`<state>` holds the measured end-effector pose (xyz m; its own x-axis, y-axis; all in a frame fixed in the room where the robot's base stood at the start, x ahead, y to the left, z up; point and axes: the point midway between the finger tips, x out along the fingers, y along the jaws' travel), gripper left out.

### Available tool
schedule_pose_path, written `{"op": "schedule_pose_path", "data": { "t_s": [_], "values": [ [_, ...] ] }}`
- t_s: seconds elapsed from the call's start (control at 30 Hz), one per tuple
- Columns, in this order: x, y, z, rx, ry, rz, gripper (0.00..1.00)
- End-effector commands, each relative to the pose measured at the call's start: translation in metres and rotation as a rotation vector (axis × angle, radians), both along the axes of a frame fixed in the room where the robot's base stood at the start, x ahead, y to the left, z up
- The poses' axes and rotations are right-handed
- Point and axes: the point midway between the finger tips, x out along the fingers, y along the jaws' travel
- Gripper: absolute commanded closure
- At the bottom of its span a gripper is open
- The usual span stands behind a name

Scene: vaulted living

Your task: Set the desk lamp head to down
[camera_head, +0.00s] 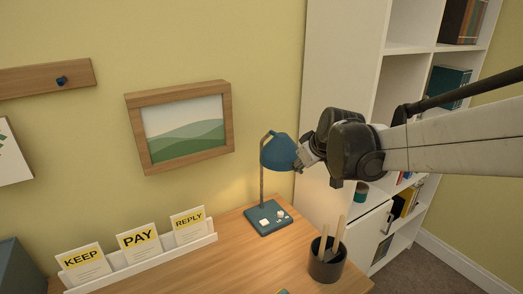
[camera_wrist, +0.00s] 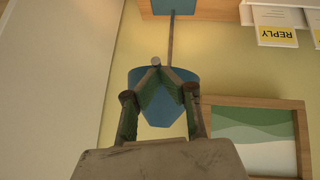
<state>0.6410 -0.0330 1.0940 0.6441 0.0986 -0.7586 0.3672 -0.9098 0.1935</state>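The desk lamp stands on the desk, with a blue square base (camera_head: 268,220), a thin upright stem and a blue lamp head (camera_head: 278,152). The head's opening faces mostly downward, somewhat tilted. My gripper (camera_head: 300,165) is at the right side of the head, very close to it; I cannot tell whether they touch. In the wrist view the lamp head (camera_wrist: 163,104) lies behind my fingers, which converge to a point (camera_wrist: 156,67). The fingers look shut, with nothing clearly held between them. They hide part of the head.
A dark pencil cup (camera_head: 325,262) stands right of the lamp base. A white card holder (camera_head: 150,262) with KEEP, PAY and REPLY cards is at the left. A framed picture (camera_head: 182,126) hangs behind. A white bookcase (camera_head: 405,60) stands at the right.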

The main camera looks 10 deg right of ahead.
Motion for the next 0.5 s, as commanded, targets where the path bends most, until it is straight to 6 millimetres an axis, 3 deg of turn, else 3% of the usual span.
{"op": "schedule_pose_path", "data": {
  "t_s": [0.27, 0.5],
  "values": [
    [-0.002, 0.005, 0.043, 0.0, -0.004, 0.001, 1.0],
    [-0.029, -0.001, 0.064, 0.001, -0.004, -0.001, 1.0]
  ]
}}
